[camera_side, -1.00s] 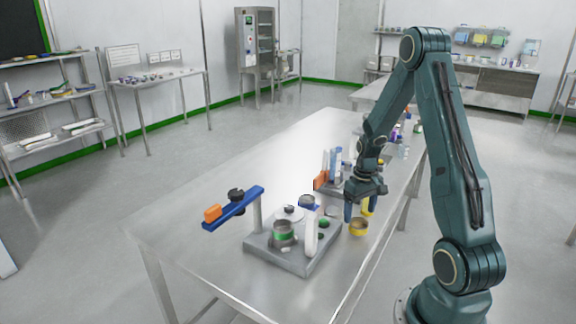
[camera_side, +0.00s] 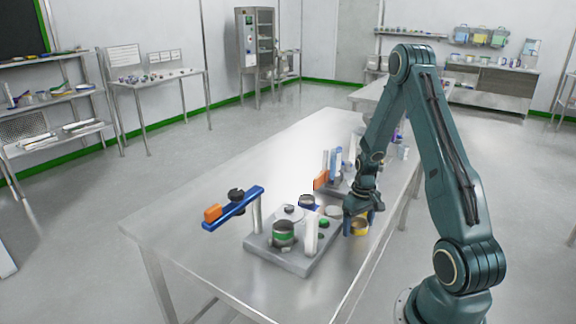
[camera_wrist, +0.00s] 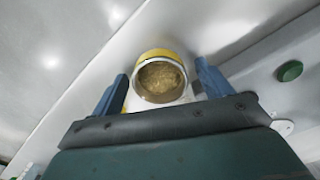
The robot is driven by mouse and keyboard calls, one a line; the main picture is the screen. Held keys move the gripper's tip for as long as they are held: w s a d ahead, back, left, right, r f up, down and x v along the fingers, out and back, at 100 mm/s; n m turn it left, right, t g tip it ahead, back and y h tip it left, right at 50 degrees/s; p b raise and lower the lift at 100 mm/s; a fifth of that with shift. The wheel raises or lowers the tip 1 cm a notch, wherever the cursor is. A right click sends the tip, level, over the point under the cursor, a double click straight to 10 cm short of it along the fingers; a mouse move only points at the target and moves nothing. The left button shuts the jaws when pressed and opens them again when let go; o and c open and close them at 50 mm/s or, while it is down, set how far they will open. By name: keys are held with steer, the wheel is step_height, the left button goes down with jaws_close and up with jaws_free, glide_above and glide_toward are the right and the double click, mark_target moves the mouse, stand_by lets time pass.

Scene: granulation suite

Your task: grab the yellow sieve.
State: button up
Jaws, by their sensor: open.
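My gripper (camera_side: 357,222) is open and low over the sieve, pointing down. In the wrist view the sieve (camera_wrist: 160,75) shows its brownish mesh inside, and it lies between and just past the two blue fingertips of my gripper (camera_wrist: 161,82). A gap shows at each side. Whether a finger touches the sieve I cannot tell.
A green knob (camera_wrist: 290,71) is at right in the wrist view. The table's front left is clear.

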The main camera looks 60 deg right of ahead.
steer(key=shift+c, duration=0.2)
steer(key=c, duration=1.1)
steer(key=shift+o, duration=0.2)
steer(key=shift+r, duration=0.2)
step_height(320, 180, up, 20)
steer(key=shift+f, duration=0.15)
steer(key=shift+w, duration=0.1)
stand_by(0.4)
